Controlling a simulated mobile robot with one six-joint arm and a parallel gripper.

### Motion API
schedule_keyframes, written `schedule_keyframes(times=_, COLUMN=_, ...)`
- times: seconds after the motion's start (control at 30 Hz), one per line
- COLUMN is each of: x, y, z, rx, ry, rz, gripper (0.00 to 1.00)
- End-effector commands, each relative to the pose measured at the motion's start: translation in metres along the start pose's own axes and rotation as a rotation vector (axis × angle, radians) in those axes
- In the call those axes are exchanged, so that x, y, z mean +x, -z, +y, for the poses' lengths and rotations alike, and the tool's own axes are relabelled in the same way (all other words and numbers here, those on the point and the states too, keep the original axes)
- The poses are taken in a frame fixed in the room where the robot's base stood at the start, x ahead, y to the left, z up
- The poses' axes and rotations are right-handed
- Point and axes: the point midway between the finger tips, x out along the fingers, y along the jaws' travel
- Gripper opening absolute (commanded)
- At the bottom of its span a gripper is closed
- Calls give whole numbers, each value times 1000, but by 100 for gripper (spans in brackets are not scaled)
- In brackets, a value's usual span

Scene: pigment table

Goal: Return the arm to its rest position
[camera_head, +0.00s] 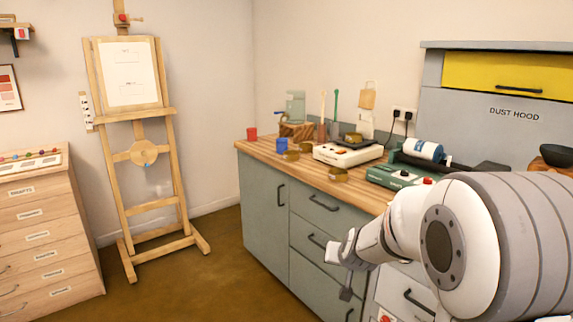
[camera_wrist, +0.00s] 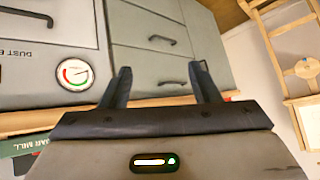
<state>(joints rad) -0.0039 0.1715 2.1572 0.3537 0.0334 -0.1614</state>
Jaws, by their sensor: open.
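My arm reaches in from the right side of the head view, in front of the grey cabinets. My gripper (camera_head: 342,270) is at its end, beside the drawer fronts and below the worktop's level. In the wrist view my gripper (camera_wrist: 161,70) shows two dark fingers spread apart, with nothing between them. The grey drawer fronts (camera_wrist: 150,65) lie behind the fingers. My arm hides part of the cabinet and the right end of the worktop.
A dust hood (camera_head: 470,120) stands at the right. An easel (camera_head: 140,115) stands left; the floor (camera_head: 215,265) between is clear.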

Motion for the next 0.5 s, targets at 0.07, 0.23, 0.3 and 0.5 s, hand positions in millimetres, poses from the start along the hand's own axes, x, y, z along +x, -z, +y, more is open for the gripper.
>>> schedule_keyframes(times=0.07, x=-60, y=3, z=-8, rx=-29, ry=21, rz=-68, gripper=56)
schedule_keyframes(times=0.23, x=-160, y=-25, z=-10, rx=-91, ry=32, rz=-241, gripper=56)
schedule_keyframes(times=0.3, x=-199, y=-40, z=-6, rx=-117, ry=22, rz=-311, gripper=56)
schedule_keyframes(times=0.5, x=-286, y=-80, z=9, rx=-166, ry=-29, rz=-475, gripper=56)
